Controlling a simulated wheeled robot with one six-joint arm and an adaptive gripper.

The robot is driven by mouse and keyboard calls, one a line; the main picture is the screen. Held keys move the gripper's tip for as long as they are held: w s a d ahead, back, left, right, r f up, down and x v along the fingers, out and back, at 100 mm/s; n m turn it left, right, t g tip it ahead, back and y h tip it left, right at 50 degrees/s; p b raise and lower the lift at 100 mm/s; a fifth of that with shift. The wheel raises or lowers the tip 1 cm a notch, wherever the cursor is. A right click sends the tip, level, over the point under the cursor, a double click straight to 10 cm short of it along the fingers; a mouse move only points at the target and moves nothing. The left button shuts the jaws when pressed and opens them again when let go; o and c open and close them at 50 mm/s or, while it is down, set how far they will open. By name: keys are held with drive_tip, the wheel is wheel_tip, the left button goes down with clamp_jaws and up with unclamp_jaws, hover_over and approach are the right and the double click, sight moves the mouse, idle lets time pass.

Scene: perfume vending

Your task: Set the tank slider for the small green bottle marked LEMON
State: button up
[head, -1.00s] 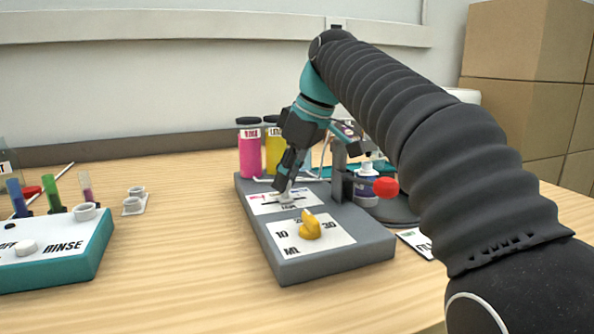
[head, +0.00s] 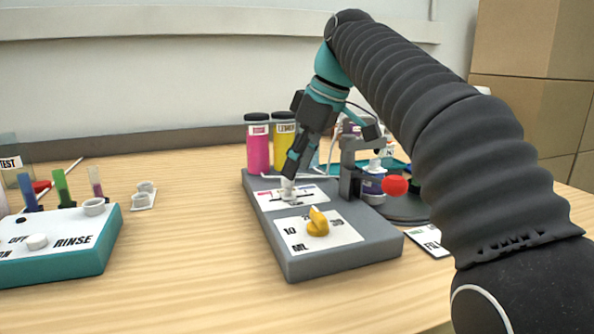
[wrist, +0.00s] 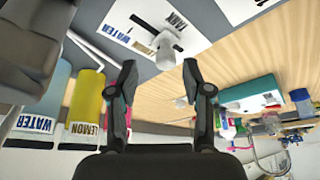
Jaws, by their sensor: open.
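The tank slider's pale knob (head: 289,190) stands on a white card on the grey dispenser (head: 330,262). In the wrist view the knob (wrist: 166,52) is ahead of my fingertips, near a WATER label, with TANK printed beside it. My gripper (wrist: 159,72) is open and empty, fingers apart on either side of the knob's line. In the head view, one fingertip is close above the knob; I cannot tell whether they touch. The yellow LEMON tank (head: 284,150) stands behind, beside a pink tank (head: 258,150). I cannot make out a small green bottle marked LEMON.
A yellow dial (head: 317,224) marked ML sits in front of the slider. A teal RINSE box (head: 90,262) is at left. Bare table lies between them.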

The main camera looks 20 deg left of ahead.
drive_tip(key=shift+v, duration=2.55)
